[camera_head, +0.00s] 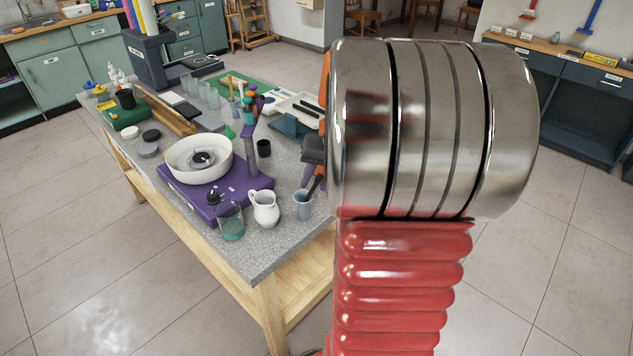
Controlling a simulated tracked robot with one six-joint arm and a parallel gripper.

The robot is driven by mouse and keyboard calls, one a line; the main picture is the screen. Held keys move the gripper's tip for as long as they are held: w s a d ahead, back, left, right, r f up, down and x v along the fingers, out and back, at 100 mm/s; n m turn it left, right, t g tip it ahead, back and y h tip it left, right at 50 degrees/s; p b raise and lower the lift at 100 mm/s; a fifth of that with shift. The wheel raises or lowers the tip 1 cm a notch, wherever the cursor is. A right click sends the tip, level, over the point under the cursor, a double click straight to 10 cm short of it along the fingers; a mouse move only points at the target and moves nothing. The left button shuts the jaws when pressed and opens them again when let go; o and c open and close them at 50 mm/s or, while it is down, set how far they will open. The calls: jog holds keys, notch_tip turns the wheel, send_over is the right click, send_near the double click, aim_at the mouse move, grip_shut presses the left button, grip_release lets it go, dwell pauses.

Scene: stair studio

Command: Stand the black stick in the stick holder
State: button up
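A dark grey upright box (146,62) with several tall coloured sticks in it stands at the far left end of the grey worktable (262,262); it looks like the stick holder. I cannot pick out the black stick with certainty. A dark thin handle (314,187) leans out of a small grey-blue beaker (303,206) near the table's right edge, but I cannot tell if it is the stick. My gripper is hidden behind the big metal joint of my arm, so I cannot see whether it holds anything.
A purple base (213,197) with a white bowl (184,164), a white jug (264,208) and a glass beaker (231,222) crowd the table's near end. A wooden block (165,112) lies behind. Open tiled floor (70,220) surrounds the table. My arm hides its right side.

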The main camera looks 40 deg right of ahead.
jog(key=shift+r, duration=0.5)
jog(key=v, duration=1.2)
jog(key=s+a+f+n, duration=0.1)
jog(key=s+a+n, duration=0.1)
jog(key=a, duration=0.8)
jog(key=s+a+f+n, duration=0.1)
jog(key=s+a+n, duration=0.1)
jog(key=a, duration=0.9)
jog(key=s+a+f+n+t, duration=0.1)
jog(key=a+n, duration=0.3)
jog(key=a, duration=0.7)
jog(key=shift+s+n, duration=0.3)
jog(key=shift+s, duration=0.55)
jog(key=shift+d+f, duration=0.1)
